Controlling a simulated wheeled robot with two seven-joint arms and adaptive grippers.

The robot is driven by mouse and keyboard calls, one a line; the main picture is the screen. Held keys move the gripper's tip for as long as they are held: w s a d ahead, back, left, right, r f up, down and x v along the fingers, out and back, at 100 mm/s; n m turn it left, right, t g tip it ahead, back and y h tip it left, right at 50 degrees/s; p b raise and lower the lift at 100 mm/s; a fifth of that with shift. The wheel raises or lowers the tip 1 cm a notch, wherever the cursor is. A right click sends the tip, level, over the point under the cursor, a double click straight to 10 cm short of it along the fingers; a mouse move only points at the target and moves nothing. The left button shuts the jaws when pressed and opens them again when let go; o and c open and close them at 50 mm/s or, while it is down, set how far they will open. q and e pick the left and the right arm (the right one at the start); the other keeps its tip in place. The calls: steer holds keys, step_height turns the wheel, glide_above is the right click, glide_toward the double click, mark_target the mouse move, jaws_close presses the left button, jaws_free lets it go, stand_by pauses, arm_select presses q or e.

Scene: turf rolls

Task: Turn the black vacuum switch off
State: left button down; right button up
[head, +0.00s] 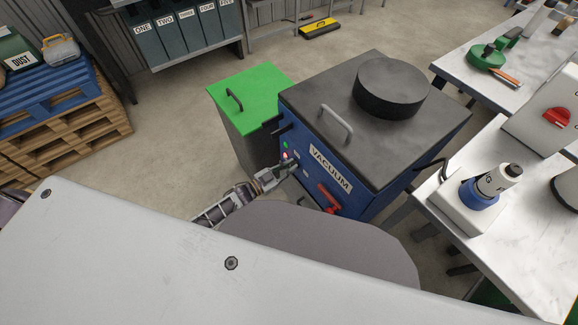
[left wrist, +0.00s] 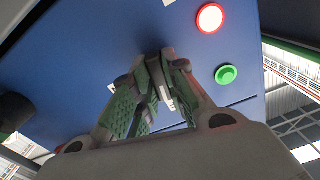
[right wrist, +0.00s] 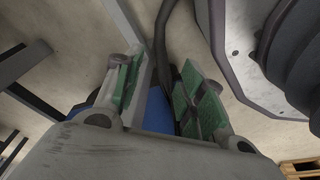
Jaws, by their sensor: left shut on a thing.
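The blue vacuum cabinet (head: 310,150) has a grey top and a VACUUM label. My left gripper (head: 286,170) is at its front panel, left of the label and below the lights. In the left wrist view the green-padded fingers (left wrist: 163,88) are closed together against the blue panel. The black switch cannot be made out clearly; the fingers cover that spot. A red lit lamp (left wrist: 210,18) and a green button (left wrist: 226,75) sit beside the fingers. My right gripper (right wrist: 157,85) shows in its wrist view with its fingers apart and nothing held.
A red handle (head: 328,198) is low on the cabinet front. A green-topped bin (head: 250,90) stands left of the cabinet. A white table (head: 480,235) with a blue-and-white device is at right. A pale surface (head: 150,260) fills the foreground.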

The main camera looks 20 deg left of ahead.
arm_select(q)
steer(key=shift+n, duration=1.1)
arm_select(e)
steer(key=shift+s+d+f, duration=0.45)
steer(key=shift+f, duration=0.3)
steer(key=shift+s+f, duration=0.1)
arm_select(q)
steer(key=c, duration=1.4)
jaws_free()
steer(key=shift+c, duration=0.2)
steer(key=shift+s+a, duration=0.1)
steer(key=shift+s, duration=0.05)
steer(key=v, duration=1.1)
steer(key=shift+s+a, duration=0.25)
